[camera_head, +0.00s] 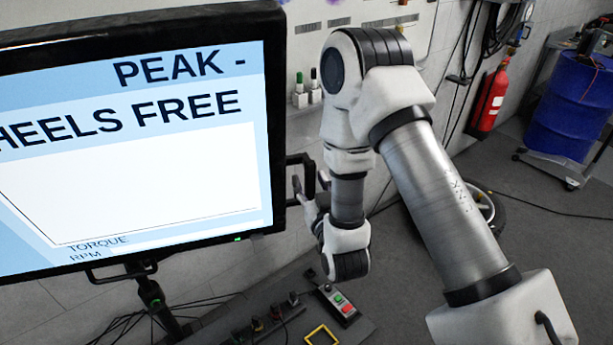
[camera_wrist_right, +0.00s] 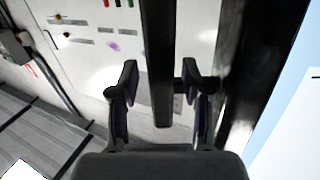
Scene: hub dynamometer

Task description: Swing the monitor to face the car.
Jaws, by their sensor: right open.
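The monitor (camera_head: 130,190) fills the left of the head view, its lit screen turned toward me. A black handle (camera_head: 303,160) sticks out from its right edge. My right gripper (camera_head: 306,188) is at this handle, partly hidden by the arm and the handle. In the right wrist view the gripper (camera_wrist_right: 160,95) is open, and the dark handle bar (camera_wrist_right: 160,60) shows between its two fingers with a gap on each side. The monitor's edge and part of its screen (camera_wrist_right: 290,130) show at the right there. My left gripper is out of view. No car is seen.
A bench with a button box (camera_head: 337,302) and a yellow frame (camera_head: 321,336) lies below the monitor. Cables hang and lie near the monitor stand (camera_head: 155,298). A red extinguisher (camera_head: 489,100) and a blue drum (camera_head: 570,108) stand at the back right.

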